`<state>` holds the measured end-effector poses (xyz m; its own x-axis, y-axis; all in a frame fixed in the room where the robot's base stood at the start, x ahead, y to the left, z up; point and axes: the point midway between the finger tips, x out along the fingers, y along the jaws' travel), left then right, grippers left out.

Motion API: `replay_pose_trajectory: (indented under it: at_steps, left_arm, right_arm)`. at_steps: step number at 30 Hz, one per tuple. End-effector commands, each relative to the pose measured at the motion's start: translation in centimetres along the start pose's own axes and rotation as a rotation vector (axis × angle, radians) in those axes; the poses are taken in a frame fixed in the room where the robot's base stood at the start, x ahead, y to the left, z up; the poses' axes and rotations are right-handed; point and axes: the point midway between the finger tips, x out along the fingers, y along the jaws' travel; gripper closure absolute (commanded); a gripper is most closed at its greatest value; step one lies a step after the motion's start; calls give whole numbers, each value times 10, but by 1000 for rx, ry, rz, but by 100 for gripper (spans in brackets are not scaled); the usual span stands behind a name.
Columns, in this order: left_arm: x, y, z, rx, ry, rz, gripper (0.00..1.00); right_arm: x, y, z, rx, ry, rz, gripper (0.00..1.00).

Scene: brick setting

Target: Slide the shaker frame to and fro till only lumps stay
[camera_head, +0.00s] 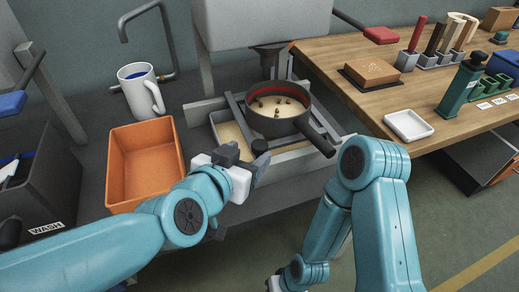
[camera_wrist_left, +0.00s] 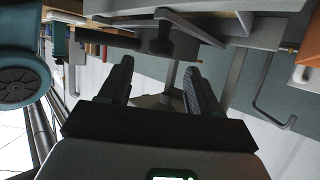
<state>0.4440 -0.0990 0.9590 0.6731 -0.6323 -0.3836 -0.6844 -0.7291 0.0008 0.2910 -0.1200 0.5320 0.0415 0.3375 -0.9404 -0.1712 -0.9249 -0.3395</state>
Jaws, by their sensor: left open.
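The shaker frame (camera_head: 236,112), made of grey bars, sits over a shallow tray (camera_head: 214,121) with pale powder in it. A round dark pan-like sieve (camera_head: 309,122) with a red inner band rests on the frame. It holds pale powder with several brown lumps (camera_head: 277,112) on top. A dark knob (camera_head: 260,146) is at the frame's near side. My left gripper (camera_head: 251,162) is open beside this knob; in the left wrist view its fingers (camera_wrist_left: 158,70) are apart, with a dark part just beyond them. My right gripper (camera_head: 275,285) is at the bottom edge, mostly cut off.
An orange bin (camera_head: 117,175) and a white mug (camera_head: 155,98) stand left of the tray. A dark WASH bin (camera_head: 45,200) is at far left.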

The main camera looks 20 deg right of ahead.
Motion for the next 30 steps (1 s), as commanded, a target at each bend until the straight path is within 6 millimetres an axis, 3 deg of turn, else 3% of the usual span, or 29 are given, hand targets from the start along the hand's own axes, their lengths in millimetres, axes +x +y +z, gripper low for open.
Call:
replay_pose_trajectory:
  at_steps: [3, 9, 22, 27, 28, 30]
  left_arm:
    - [28, 0, 3, -1, -2, -1, 37]
    - [59, 0, 1, -1, 0, -2, 37]
    - [70, -1, 0, -1, 1, -2, 37]
    - [69, -1, 0, -1, 1, -2, 92]
    - [69, -1, 0, -1, 1, -2, 100]
    - [69, -1, 0, -1, 1, -2, 100]
  right_arm:
    - [8, 3, 0, 0, 0, 0, 100]
    - [12, 4, 0, 0, 0, 0, 100]
    - [12, 4, 0, 0, 0, 0, 100]
    - [12, 4, 0, 0, 0, 0, 100]
    - [12, 4, 0, 0, 0, 0, 100]
    - [12, 4, 0, 0, 0, 0, 100]
